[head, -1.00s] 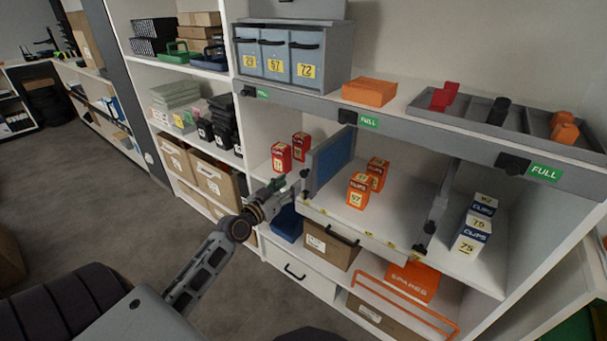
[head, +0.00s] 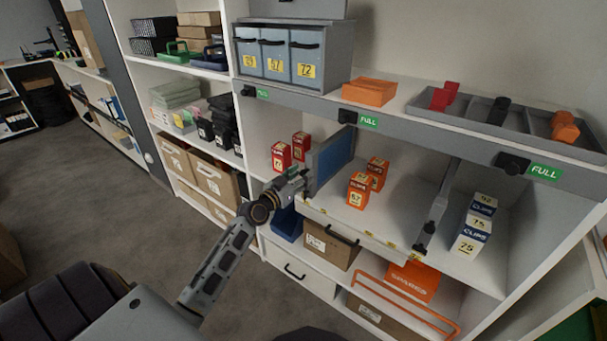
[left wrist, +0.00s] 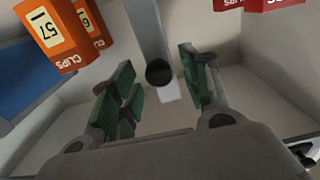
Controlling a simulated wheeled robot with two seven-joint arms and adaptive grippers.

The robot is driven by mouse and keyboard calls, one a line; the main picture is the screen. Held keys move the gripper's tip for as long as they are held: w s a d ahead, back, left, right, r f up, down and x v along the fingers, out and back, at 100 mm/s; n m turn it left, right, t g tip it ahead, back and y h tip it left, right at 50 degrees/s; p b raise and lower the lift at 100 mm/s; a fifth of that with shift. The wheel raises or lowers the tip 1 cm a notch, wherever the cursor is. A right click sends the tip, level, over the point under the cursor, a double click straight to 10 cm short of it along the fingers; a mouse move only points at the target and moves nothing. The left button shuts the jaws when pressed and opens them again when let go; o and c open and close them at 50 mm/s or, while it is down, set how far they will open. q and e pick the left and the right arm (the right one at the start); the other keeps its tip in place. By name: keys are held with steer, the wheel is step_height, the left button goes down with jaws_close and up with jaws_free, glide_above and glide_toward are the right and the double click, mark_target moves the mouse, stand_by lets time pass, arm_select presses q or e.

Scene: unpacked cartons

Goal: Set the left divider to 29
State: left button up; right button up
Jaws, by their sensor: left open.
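The left divider (head: 333,160) is an upright grey panel with a blue face. It stands between the red boxes (head: 282,156) and the orange clips boxes (head: 359,190). My left gripper (head: 298,178) is at its front edge, open. In the left wrist view the green-padded fingers (left wrist: 157,68) are apart, with the divider's grey front bar (left wrist: 150,28) and black knob (left wrist: 159,73) showing between them; contact cannot be told. The shelf's front rail (head: 355,228) carries small yellow marks, too small to read. My right gripper is not in view.
The right divider (head: 438,203) stands between the orange boxes and the blue-white clips boxes (head: 470,238). Above are a grey rail with green FULL labels (head: 368,122) and drawers marked 29, 57 and 72 (head: 277,58). An orange spares bin (head: 413,278) and a carton (head: 330,245) sit below.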

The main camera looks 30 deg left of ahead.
arm_select(q)
steer(key=shift+w+d, duration=0.1)
steer(key=shift+w, duration=0.85)
jaws_close()
